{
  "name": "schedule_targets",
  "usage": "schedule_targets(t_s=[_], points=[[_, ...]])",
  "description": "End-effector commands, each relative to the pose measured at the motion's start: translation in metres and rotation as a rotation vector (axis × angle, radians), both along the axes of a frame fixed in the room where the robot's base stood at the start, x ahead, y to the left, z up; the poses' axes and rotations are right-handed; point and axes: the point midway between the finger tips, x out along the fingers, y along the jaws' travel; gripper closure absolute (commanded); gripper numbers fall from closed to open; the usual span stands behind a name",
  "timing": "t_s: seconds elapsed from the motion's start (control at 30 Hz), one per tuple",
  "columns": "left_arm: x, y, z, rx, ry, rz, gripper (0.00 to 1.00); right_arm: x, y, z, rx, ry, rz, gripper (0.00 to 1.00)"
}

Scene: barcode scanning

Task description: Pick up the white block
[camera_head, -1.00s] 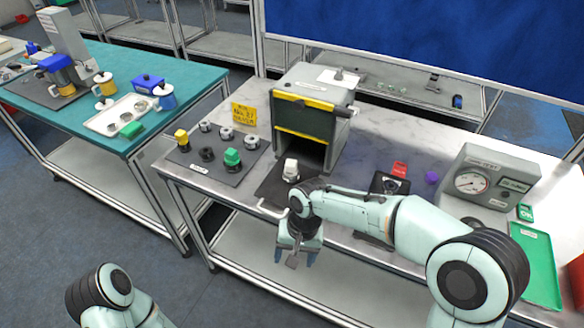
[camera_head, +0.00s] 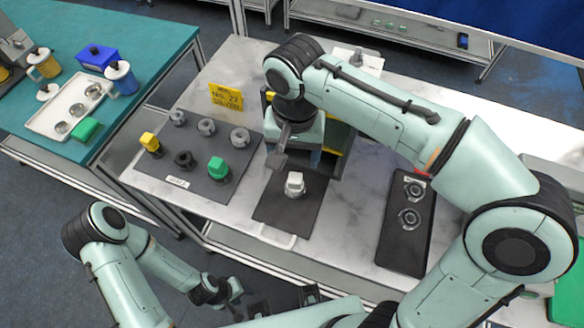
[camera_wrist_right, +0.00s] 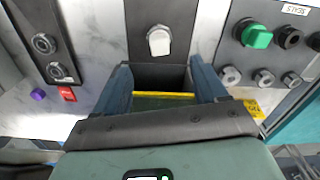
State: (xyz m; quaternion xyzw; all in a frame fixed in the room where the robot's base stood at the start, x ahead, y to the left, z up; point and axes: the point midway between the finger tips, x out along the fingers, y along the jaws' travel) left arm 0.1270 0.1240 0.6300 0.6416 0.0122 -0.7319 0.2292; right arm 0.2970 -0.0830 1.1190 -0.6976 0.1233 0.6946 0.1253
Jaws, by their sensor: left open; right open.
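My left gripper (camera_head: 284,303) is low at the front, near the picture's bottom edge, partly hidden, open and apart from the block.
A dark board (camera_head: 190,188) with several knobs, including a green knob (camera_head: 218,168) and a yellow knob (camera_head: 150,141), lies left of the mat. A black tray (camera_head: 402,238) with two round parts lies to the right. The box with yellow edges is mostly hidden behind my right arm.

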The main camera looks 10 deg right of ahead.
Motion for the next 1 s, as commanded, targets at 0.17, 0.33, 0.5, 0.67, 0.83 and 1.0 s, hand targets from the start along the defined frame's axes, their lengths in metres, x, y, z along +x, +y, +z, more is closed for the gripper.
schedule_targets(t_s=[0.17, 0.33, 0.5, 0.67, 0.83, 1.0], points=[[-0.008, 0.000, -0.012, 0.000, 0.010, 0.001, 0.57, -0.002, -0.001, -0.042, -0.004, 0.012, -0.001, 0.28], [-0.010, 0.000, -0.016, 0.001, 0.011, 0.000, 0.57, -0.001, -0.001, -0.063, -0.003, 0.009, -0.001, 0.28], [-0.011, 0.000, -0.017, 0.000, 0.012, 0.000, 0.57, -0.001, -0.001, -0.074, -0.004, 0.008, 0.000, 0.28], [-0.014, 0.000, -0.022, 0.000, 0.016, 0.000, 0.57, -0.002, -0.001, -0.099, -0.004, 0.011, 0.000, 0.28], [-0.015, 0.000, -0.025, 0.000, 0.017, 0.001, 0.57, -0.002, -0.001, -0.118, -0.003, 0.010, -0.002, 0.28], [-0.015, 0.000, -0.025, 0.000, 0.017, 0.001, 0.57, -0.001, -0.001, -0.121, -0.002, 0.006, -0.002, 0.28]])
